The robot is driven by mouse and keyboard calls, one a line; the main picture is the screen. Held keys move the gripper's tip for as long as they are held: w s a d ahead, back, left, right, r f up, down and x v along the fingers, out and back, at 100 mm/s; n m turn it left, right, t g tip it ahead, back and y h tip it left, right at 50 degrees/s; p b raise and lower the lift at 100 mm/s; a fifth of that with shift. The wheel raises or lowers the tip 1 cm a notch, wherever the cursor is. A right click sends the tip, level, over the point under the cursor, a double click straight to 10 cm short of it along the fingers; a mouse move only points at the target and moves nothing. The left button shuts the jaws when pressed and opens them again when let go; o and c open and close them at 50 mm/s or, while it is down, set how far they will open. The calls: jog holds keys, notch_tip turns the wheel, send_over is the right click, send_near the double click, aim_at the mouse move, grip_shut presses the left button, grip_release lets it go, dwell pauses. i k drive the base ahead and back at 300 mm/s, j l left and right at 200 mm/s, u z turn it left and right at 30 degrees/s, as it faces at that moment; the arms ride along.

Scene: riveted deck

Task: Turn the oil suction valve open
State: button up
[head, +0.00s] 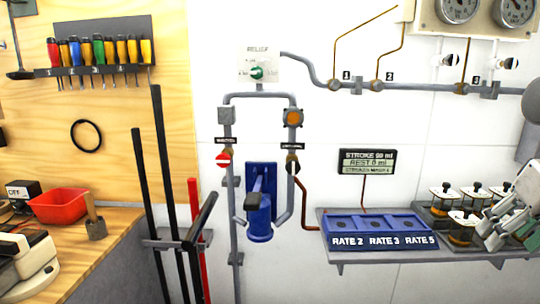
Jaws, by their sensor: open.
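A small red round valve (223,159) with a white bar across it sits on the left grey pipe, under a small dark label too small to read for sure. A second valve (292,166) with a dark handle sits on the right pipe, also under a small dark label. A blue hand pump (259,205) is mounted between the two pipes. My gripper (493,232) is at the far right edge, open, well away from the red valve. It is partly cut off by the frame and overlaps the jar shelf.
A relief panel (258,65) with a green knob is above the pump. A blue rate tray (378,243) stands on a wall shelf, with several lidded jars (440,200) to its right. Dark upright bars (160,190) stand left of the pipes, beside a wooden bench (95,250).

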aim_at(223, 160)
jog(key=i+l+u, duration=0.1)
jog(key=i+u, duration=0.35)
jog(key=i+l+u, duration=0.2)
jog(key=u, duration=0.2)
jog(key=i, duration=0.1)
